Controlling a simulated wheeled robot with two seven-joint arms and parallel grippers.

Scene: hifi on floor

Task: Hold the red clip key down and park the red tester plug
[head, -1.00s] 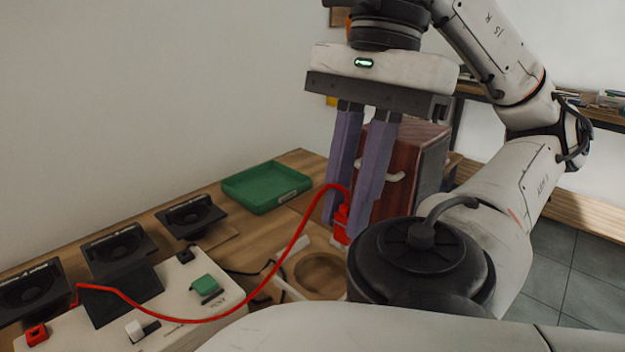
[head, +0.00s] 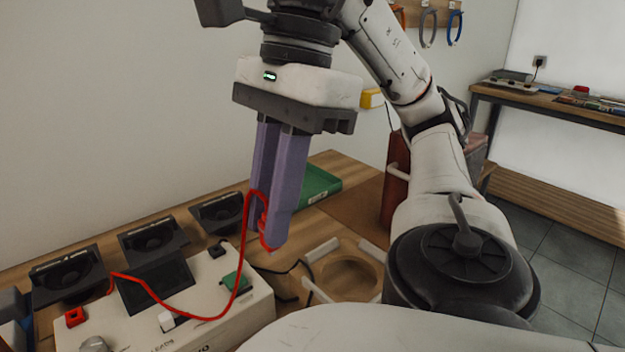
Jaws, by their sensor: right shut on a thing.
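My right gripper (head: 268,232) comes down from the top with long purple fingers. It is shut on the red tester plug (head: 267,240), held in the air above the table between the tester and the round recess. A red lead (head: 190,317) runs from the plug down across the white tester box (head: 240,312) to its left side. A red block (head: 75,317), perhaps the red clip key, sits on the tester's left part. A green key (head: 236,281) is on its right part. My left gripper is not in view.
Several black speaker-like units (head: 153,241) stand along the wall behind the tester. A green tray (head: 318,184) lies behind my fingers. A wooden holder with a round recess (head: 350,275) is to the right. A reddish wooden box (head: 396,182) is partly hidden by my arm.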

